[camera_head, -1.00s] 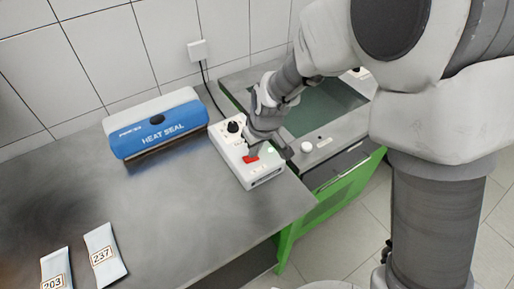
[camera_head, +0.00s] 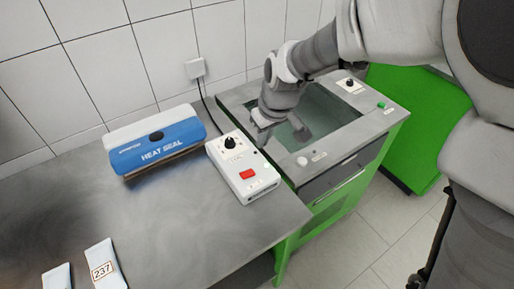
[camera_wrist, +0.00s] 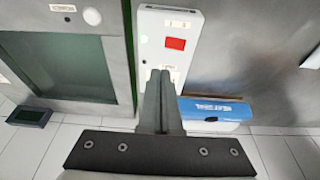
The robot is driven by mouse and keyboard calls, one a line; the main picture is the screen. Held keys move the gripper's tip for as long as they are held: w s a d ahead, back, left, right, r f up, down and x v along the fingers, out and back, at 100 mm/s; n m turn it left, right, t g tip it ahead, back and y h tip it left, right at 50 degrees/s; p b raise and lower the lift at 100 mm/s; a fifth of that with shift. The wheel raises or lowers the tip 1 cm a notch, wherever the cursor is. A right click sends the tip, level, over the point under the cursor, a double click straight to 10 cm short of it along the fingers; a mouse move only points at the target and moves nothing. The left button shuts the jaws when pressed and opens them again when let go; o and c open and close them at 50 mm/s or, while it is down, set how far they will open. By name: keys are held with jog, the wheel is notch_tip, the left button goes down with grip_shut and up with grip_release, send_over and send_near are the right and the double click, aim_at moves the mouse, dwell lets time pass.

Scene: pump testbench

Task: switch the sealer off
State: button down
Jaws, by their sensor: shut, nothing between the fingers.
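The sealer's white control box (camera_head: 243,168) stands on the bench, with a black knob (camera_head: 231,143) at its far end and a red rocker switch (camera_head: 246,174) nearer its front. The blue heat-seal unit (camera_head: 157,146) lies left of it. My gripper (camera_head: 302,134) is up and right of the box, in front of the tank in the head view, apart from the red switch. In the wrist view my gripper (camera_wrist: 159,74) is shut and empty. There the red switch (camera_wrist: 175,43) shows clear beyond the fingertips, and the fingers hide part of the box. I cannot tell the switch's position.
A green-sided tank (camera_head: 345,115) with a grey top stands right of the bench. A white plug (camera_head: 195,69) and black cable are on the tiled wall. Labelled pouches (camera_head: 103,265) lie at the front left of the bench (camera_head: 180,220).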

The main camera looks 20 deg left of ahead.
jog(key=shift+w+v, duration=0.2)
jog(key=shift+v, duration=0.95)
jog(key=shift+d, duration=0.15)
